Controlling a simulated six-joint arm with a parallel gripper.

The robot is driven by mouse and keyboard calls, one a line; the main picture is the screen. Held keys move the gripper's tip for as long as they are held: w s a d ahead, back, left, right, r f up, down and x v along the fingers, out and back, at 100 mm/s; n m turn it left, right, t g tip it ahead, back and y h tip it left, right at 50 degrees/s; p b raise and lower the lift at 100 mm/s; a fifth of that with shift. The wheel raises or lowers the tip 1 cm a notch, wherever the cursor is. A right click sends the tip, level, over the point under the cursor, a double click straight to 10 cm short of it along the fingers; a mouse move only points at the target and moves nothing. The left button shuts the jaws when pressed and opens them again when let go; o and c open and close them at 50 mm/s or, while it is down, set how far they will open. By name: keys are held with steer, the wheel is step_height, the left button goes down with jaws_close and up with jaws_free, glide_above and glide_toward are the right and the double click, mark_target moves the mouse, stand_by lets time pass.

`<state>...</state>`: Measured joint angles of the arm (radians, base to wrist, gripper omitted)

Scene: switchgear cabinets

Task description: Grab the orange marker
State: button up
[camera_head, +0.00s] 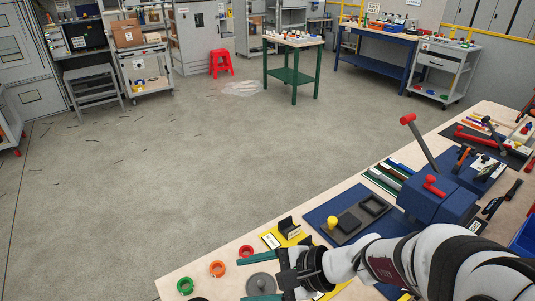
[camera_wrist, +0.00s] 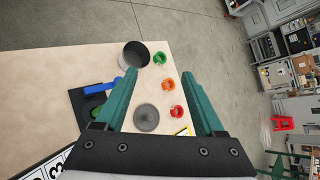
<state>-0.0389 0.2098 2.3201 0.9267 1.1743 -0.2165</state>
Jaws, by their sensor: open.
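My gripper (camera_head: 245,292) is open, with its green fingers low over the near end of the workbench. In the wrist view the open fingers (camera_wrist: 158,75) have nothing gripped between them. I cannot clearly pick out an orange marker. Several slim coloured sticks (camera_head: 477,121), possibly markers, lie at the far right end of the bench in the head view, well away from my gripper. They are too small to tell apart. An orange ring (camera_head: 217,268) lies near the gripper; it also shows in the wrist view (camera_wrist: 168,85).
Near the gripper are a green ring (camera_head: 185,286), a red ring (camera_head: 246,251), a grey knobbed disc (camera_wrist: 146,117) and a dark cup (camera_wrist: 135,55). A blue block (camera_head: 436,200) with a tall red-tipped lever (camera_head: 419,140) stands farther along the bench.

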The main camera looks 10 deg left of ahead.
steer(key=w+a+f+m+t+y, duration=0.2)
steer(key=w+a+f+m, duration=0.1)
steer(key=w+f+m, duration=0.5)
steer(key=m+t, duration=0.2)
steer(key=m, duration=0.1)
glide_toward(220, 272)
steer(key=x, duration=0.9)
steer(key=shift+w+a+f, duration=0.1)
steer(key=shift+w+a, duration=0.05)
steer(key=shift+a, duration=0.25)
jaws_close()
